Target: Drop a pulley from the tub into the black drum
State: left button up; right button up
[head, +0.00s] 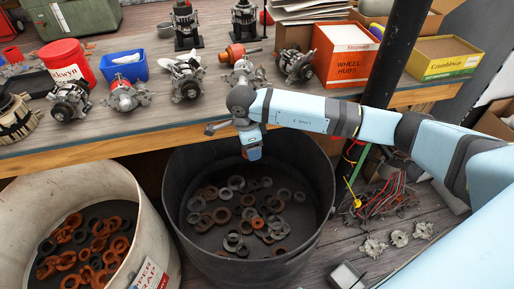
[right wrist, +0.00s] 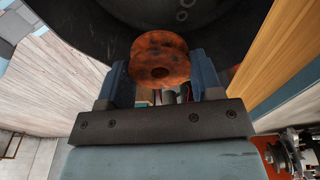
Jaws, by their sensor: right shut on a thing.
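My right gripper (head: 252,150) is over the black drum (head: 179,160), near the drum's back rim. In the right wrist view the gripper (right wrist: 162,85) is shut on a rusty orange-brown pulley (right wrist: 158,58), a thick disc with a hole. The dark drum wall (right wrist: 95,18) lies beyond it there. Several grey and rusty rings lie on the drum's floor. A whitish tub (head: 20,200) stands to the left of the drum and holds several rusty orange rings and some dark ones. My left gripper is not in view.
A workbench (head: 60,143) runs behind both containers, its front edge close to the drum. It bears several alternator parts (head: 187,80), a red tub (head: 66,60), a blue bin (head: 123,66) and an orange box (head: 343,55). A dark post (head: 392,60) stands right of the drum.

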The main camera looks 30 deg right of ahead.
jog(key=m, duration=0.2)
jog(key=m+p, duration=0.1)
jog(key=s+f+m, duration=0.1)
jog(key=m, duration=0.1)
jog(key=shift+d+m+g, duration=0.2)
jog(key=shift+m+g, duration=0.1)
jog(key=m, duration=0.2)
jog(key=f+m+p, duration=0.1)
jog(key=m, duration=0.1)
jog(key=s+m+y, duration=0.1)
jog(key=shift+d+f+m, duration=0.2)
jog(key=shift+m, duration=0.2)
jog(key=shift+f+b, duration=0.4)
jog(key=shift+f, duration=0.4)
pick_arm(q)
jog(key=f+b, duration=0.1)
jog(key=b, duration=0.2)
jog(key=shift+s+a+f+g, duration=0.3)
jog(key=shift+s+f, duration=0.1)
pick_arm(e)
notch_tip(320, 180, down, 4)
jog(key=shift+f, duration=0.25)
jog(key=o, duration=1.1)
jog(key=shift+r, duration=0.1)
